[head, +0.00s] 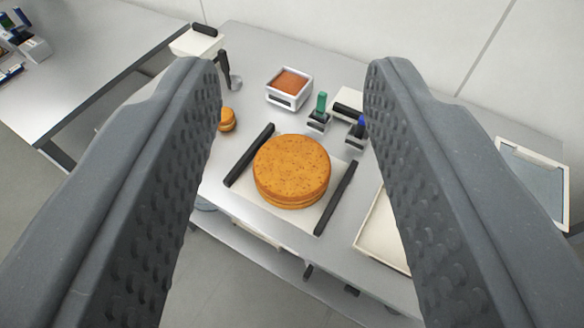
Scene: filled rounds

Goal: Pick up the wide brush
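My gripper (295,75) is open and empty, its two dark grey fingers wide apart in the foreground over the table. I cannot tell for sure which thing is the wide brush. Two small tools stand behind the round cake: one with a green handle (321,103) and one with a blue handle (361,124), each with a dark and pale block at its foot. The blue one is close to my right finger in the picture and may be partly hidden by it. My gripper touches neither.
A round orange-brown cake (291,168) sits on a pale board between two black bars (249,155) (335,198). A white tub (289,89) of brown filling stands behind. A small round cake (227,120), a dark-handled ladle (229,72) and a white tray (381,238) flank them.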

